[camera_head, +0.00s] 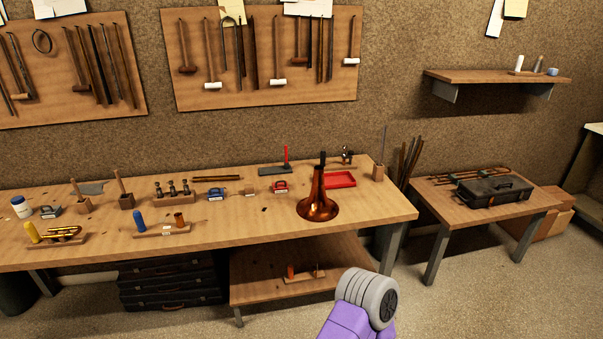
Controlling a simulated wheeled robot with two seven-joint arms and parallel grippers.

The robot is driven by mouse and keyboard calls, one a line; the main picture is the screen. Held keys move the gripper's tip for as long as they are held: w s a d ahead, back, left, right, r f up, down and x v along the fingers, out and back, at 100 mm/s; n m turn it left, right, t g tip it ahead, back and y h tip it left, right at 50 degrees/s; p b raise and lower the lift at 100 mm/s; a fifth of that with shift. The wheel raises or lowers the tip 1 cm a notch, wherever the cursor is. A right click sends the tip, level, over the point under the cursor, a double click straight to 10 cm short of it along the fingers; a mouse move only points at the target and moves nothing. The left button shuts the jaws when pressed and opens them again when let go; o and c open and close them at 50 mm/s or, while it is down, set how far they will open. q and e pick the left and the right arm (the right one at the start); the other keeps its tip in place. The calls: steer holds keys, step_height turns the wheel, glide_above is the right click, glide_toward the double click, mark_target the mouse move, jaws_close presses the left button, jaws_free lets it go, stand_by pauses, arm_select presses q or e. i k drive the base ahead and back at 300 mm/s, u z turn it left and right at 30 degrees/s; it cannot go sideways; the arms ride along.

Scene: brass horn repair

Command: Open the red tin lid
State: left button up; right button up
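A small red tin (280,187) stands on the long wooden workbench (245,229), left of a copper horn bell. It has a pale label on its front and a dark shape on top. It is too small to tell how its lid sits. A similar blue tin (217,194) stands to its left. A grey-green tin (49,211) stands near the bench's left end. Neither of my grippers shows. Only a purple and grey link of one of my arms is in view at the bottom, in front of the bench.
The copper horn bell (318,207) stands close to the red tin's right. A red tray (341,179) lies behind the bell. A small wooden block (249,192) sits left of the red tin. Bench surface in front of the tin is clear. A side table (457,208) bears a dark case (494,191).

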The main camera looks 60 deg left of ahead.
mark_target(279, 185)
steer(key=u, duration=0.6)
steer(key=i, duration=1.45)
steer(key=u, duration=1.2)
